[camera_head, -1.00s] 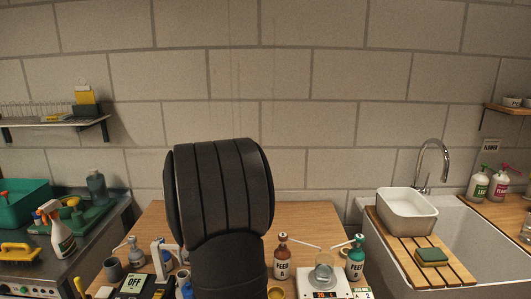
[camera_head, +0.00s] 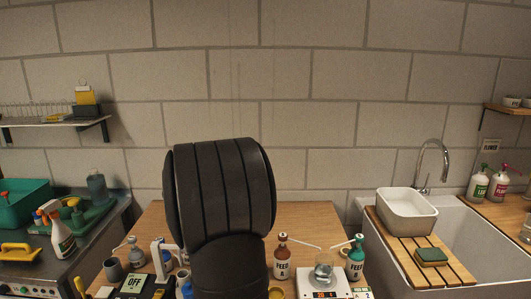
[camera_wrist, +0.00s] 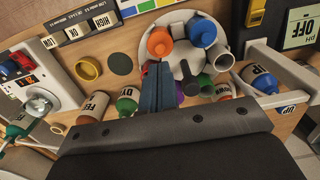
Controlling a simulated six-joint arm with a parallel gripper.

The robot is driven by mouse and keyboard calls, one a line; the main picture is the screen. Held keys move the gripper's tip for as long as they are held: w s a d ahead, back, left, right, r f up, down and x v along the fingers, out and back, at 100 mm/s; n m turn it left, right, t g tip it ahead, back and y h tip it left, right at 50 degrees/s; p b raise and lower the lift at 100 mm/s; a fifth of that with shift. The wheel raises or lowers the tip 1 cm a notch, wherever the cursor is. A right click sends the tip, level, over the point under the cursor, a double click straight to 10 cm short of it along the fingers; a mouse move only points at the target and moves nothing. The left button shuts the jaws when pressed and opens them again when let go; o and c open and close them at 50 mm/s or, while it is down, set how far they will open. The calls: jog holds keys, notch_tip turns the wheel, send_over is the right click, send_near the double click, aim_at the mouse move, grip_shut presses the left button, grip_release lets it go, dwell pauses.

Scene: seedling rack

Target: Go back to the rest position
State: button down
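My gripper (camera_wrist: 158,88) shows in the wrist view as two dark blue-grey fingers side by side, shut with nothing visible between them. It points over a round white holder (camera_wrist: 177,66) with orange, blue, green and purple items around it. I cannot tell the height of the fingertips above it. In the head view my black arm stands upright in the middle and hides the gripper and part of the bench.
A brown feed bottle (camera_head: 282,258), a white scale (camera_head: 311,284) with a glass beaker (camera_head: 323,270) and a green feed bottle (camera_head: 355,258) stand right of my arm. A sink (camera_head: 465,250) is at the right. The wooden bench (camera_head: 310,219) is clear at the back.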

notch_tip(320, 180, down, 5)
jog(key=shift+f, duration=0.2)
notch_tip(320, 180, up, 6)
jog(key=shift+f, duration=0.1)
jog(key=shift+s+f, duration=0.1)
jog(key=shift+f, duration=2.3)
